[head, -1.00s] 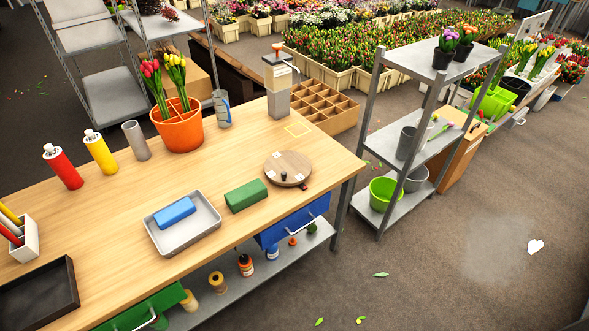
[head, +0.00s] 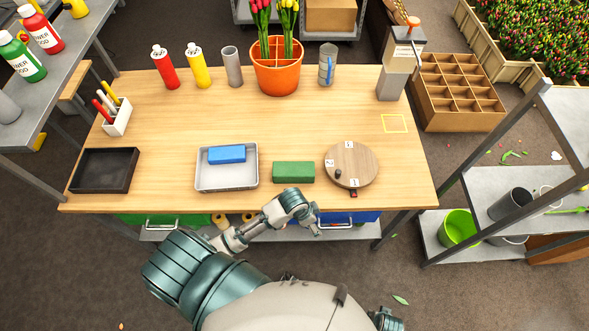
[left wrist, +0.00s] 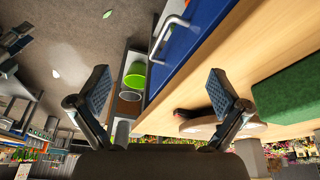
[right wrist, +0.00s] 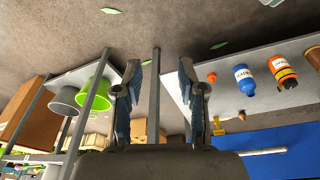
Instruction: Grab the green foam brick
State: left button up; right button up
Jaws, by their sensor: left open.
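The green foam brick (head: 293,172) lies on the wooden table near its front edge, between the grey tray and the round wooden turntable. In the left wrist view the brick (left wrist: 292,102) is at the right edge, outside the fingers and partly cut off. My left gripper (left wrist: 158,92) is open and empty. In the head view its arm comes in from the lower left and ends at the table's front edge, just in front of the brick. My right gripper (right wrist: 160,85) is open and empty, facing the floor and lower shelf; I cannot make it out in the head view.
A grey tray (head: 205,184) with a blue brick (head: 227,154) stands left of the green brick. The turntable (head: 351,160) stands to its right. A blue drawer (left wrist: 193,40) with a handle is under the table edge. The tabletop behind the green brick is clear.

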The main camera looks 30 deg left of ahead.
pick_arm(q)
jog(key=w+a+r+m, duration=0.1)
jog(key=w+r+m, duration=0.15)
jog(key=w, duration=0.25)
notch_tip(320, 180, up, 14)
jog(key=m+g+y+p, duration=0.1)
jog(key=m+g+y, duration=0.1)
jog(key=g+y, duration=0.1)
send_over(293, 168)
jog(key=shift+n, duration=0.25)
jog(key=f, duration=1)
jog(key=shift+w+d+f, duration=0.1)
jog(key=shift+d+f, duration=0.1)
notch_tip(293, 168, down, 6)
jog(key=shift+a+r+p, duration=0.1)
jog(key=shift+p, duration=0.25)
jog(key=c, duration=1)
pick_arm(e)
jog(key=s+d+f+g, duration=0.1)
jog(key=s+d+f, duration=0.2)
jog(key=s+f, duration=1.4)
jog(key=shift+s+f, duration=0.4)
jog(key=shift+s, duration=0.55)
